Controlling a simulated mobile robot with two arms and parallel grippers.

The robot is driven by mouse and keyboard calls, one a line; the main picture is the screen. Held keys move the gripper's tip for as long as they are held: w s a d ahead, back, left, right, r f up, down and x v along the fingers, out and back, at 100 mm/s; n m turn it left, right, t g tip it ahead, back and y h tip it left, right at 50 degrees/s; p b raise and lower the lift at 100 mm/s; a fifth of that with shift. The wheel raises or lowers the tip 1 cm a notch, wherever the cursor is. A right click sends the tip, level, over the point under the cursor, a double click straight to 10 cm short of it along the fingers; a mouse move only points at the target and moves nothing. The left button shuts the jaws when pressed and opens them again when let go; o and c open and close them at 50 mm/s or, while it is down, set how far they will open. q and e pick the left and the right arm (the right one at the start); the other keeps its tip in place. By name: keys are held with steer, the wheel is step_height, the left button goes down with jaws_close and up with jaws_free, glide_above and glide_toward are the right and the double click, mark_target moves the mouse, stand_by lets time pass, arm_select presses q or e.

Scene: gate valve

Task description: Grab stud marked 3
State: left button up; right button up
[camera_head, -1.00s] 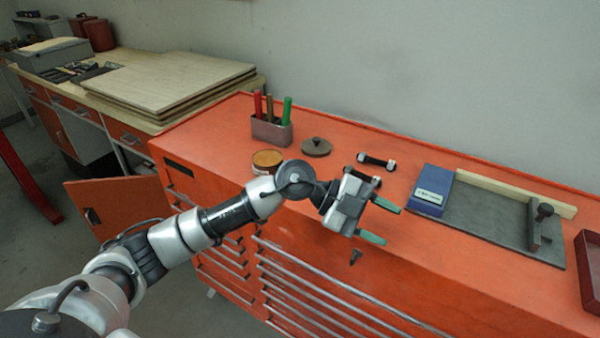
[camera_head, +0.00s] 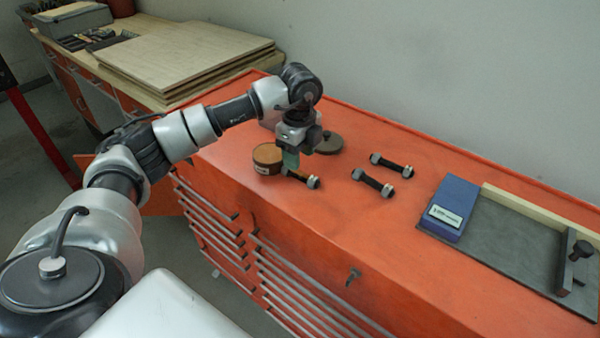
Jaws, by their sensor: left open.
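Three dark studs with pale nuts at their ends lie on the orange cabinet top (camera_head: 335,225). One stud (camera_head: 301,178) lies by the brown tin, a second stud (camera_head: 373,183) lies at the middle, and a third stud (camera_head: 392,166) lies behind it. Their number marks are too small to read, so I cannot tell which is 3. My left gripper (camera_head: 292,160) is open and points down over the left end of the stud by the tin. Its green fingertip hides part of that stud; contact is unclear. My right gripper is out of view.
A blue box (camera_head: 450,207) and a grey plate (camera_head: 500,250) with a clamp lie at right. The front middle is clear.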

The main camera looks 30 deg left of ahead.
mark_target(300, 173)
arm_select(q)
steer(key=shift+w+f, duration=0.1)
steer(key=shift+f, duration=0.3)
steer(key=f+p, duration=0.1)
steer(key=f, duration=0.1)
steer(key=f+p, duration=0.1)
steer(key=f, duration=0.1)
steer(key=shift+s+d+f, duration=0.1)
steer(key=shift+s+f, duration=0.05)
steer(key=shift+s, duration=0.05)
steer(key=shift+w+f, duration=0.1)
steer(key=shift+f, duration=0.25)
steer(key=shift+c, duration=0.6)
jaws_close()
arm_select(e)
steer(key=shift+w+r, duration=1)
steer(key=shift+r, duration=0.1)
